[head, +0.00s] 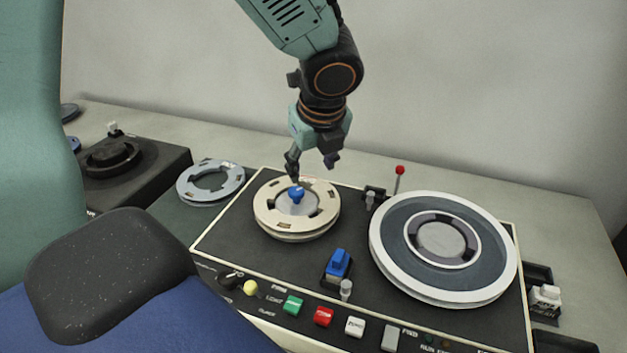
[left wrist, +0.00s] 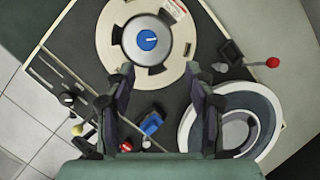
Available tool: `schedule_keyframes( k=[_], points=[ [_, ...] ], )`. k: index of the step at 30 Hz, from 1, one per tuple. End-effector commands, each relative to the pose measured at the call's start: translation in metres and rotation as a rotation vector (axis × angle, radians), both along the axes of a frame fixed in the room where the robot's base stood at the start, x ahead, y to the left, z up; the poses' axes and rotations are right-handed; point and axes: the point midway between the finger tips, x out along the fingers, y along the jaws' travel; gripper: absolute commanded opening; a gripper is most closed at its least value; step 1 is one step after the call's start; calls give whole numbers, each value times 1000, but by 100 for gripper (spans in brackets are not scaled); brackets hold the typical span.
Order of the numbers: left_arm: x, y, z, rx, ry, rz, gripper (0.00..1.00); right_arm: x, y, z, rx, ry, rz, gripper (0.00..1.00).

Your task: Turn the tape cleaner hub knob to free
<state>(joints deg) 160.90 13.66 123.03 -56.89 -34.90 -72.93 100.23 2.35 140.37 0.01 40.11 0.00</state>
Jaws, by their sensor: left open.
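The tape cleaner (head: 240,247) is a dark panel with a cream edge. Its hub knob (head: 297,194) is blue and sits at the centre of a cream reel (head: 268,222) on the left. In the left wrist view the knob (left wrist: 147,40) is a blue disc with a white pointer line, on a grey hub inside the reel. My left gripper (head: 312,165) is open and empty, above and just behind the knob, apart from it. Its two fingers (left wrist: 158,80) show on either side in the left wrist view. My right gripper is not in view.
A larger white-rimmed reel (head: 393,270) stands to the right, with a red-tipped lever (head: 400,170) behind it. A blue switch (head: 338,264) and several coloured buttons line the front. A loose grey ring (head: 187,187) lies left. A black unit (head: 160,165) stands farther left.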

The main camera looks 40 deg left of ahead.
Motion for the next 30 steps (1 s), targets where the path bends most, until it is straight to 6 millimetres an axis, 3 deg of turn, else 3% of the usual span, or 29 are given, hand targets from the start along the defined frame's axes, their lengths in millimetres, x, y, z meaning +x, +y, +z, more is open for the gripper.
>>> schedule_keyframes(
  k=[8,21,30],
  points=[
    [-14,11,-3,57,70,-83,54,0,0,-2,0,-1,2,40],
    [-1,30,-62,54,71,-84,54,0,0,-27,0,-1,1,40],
    [5,35,-72,56,68,-86,54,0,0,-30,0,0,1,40]
  ],
)
